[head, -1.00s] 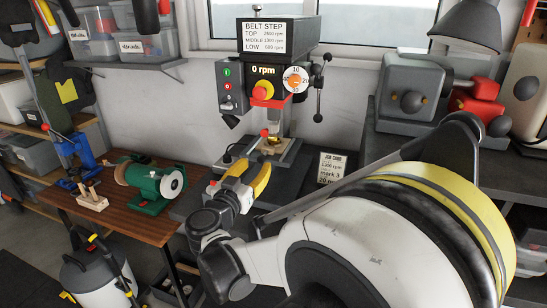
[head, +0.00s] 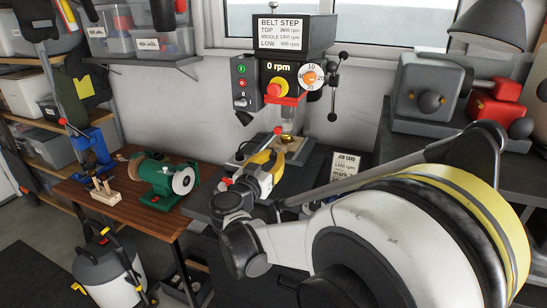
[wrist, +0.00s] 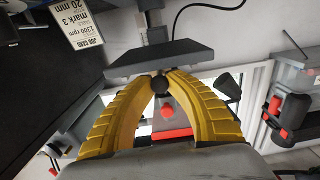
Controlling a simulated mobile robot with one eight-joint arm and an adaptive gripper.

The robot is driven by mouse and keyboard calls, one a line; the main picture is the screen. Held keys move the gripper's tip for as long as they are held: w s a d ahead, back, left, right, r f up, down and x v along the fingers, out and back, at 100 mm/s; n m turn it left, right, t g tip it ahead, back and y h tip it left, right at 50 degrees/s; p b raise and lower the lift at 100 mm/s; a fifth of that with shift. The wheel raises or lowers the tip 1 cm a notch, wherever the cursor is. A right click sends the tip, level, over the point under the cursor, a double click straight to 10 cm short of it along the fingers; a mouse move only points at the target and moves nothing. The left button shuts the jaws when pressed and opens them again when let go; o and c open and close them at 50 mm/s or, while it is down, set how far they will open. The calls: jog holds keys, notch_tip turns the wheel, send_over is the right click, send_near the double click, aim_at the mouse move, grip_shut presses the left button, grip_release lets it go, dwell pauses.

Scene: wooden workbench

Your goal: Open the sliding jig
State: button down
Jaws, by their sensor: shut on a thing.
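The drill press (head: 290,75) stands at the back centre, its display reading 0 rpm. In the wrist view the fingertips close on a small dark round knob (wrist: 160,84). I cannot tell how the knob joins the jig. My fingers partly hide the jig, and its slide position is unclear.
A job card (head: 344,166) stands right of the press. A green bench grinder (head: 163,178) is on the wooden bench at left. In the wrist view a dark flat plate (wrist: 158,58) lies close beyond the fingertips.

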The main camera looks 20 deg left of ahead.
jog(key=s, duration=0.7)
jog(key=shift+s+a, duration=0.3)
jog(key=shift+s, duration=0.05)
jog(key=c, duration=1.3)
grip_release()
jog(key=s, duration=0.8)
jog(key=s+a, duration=0.1)
jog(key=s, duration=0.3)
jog(key=shift+d, duration=0.1)
